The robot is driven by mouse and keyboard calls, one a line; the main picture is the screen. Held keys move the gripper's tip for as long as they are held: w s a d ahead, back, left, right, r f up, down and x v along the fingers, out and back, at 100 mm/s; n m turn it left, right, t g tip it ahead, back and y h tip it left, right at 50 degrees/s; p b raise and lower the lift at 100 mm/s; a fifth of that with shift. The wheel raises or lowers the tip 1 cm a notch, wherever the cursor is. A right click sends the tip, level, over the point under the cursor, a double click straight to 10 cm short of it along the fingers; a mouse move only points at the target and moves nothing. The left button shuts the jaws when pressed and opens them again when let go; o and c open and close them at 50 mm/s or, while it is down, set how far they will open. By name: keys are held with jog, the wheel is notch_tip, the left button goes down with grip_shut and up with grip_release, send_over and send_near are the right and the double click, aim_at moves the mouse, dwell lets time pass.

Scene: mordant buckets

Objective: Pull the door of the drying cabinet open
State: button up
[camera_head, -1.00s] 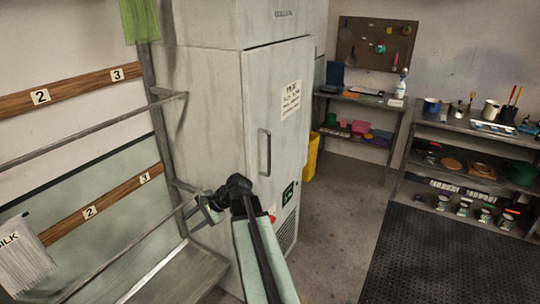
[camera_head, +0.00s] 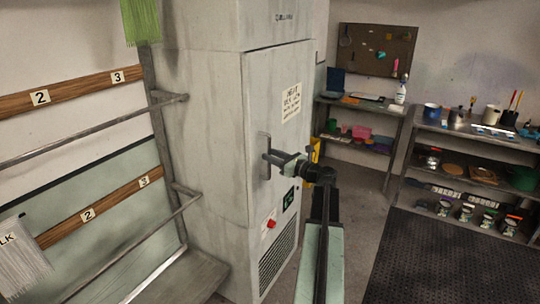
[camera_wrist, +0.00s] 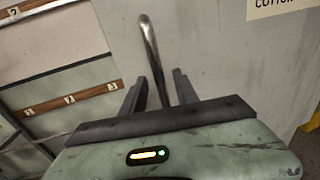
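The drying cabinet (camera_head: 205,110) is a tall pale grey box, and its door (camera_head: 285,140) looks shut. The door's upright metal handle (camera_head: 264,140) is on the left side of the door front. My gripper (camera_head: 271,157) is at the handle's lower half, reaching in from the right. In the wrist view the handle (camera_wrist: 150,45) runs down between the two dark fingers of my gripper (camera_wrist: 158,85). The fingers stand apart with a gap on each side of the bar. The handle's lower end is hidden behind the gripper body.
A wall rack with metal rails (camera_head: 120,118) stands to the left of the cabinet. A shelf with a spray bottle (camera_head: 401,92) is behind at right, and shelves of pots (camera_head: 460,130) stand far right. Floor around the black mat (camera_head: 430,260) is clear.

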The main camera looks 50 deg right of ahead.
jog(key=shift+w, duration=0.95)
grip_shut()
dwell(0.7)
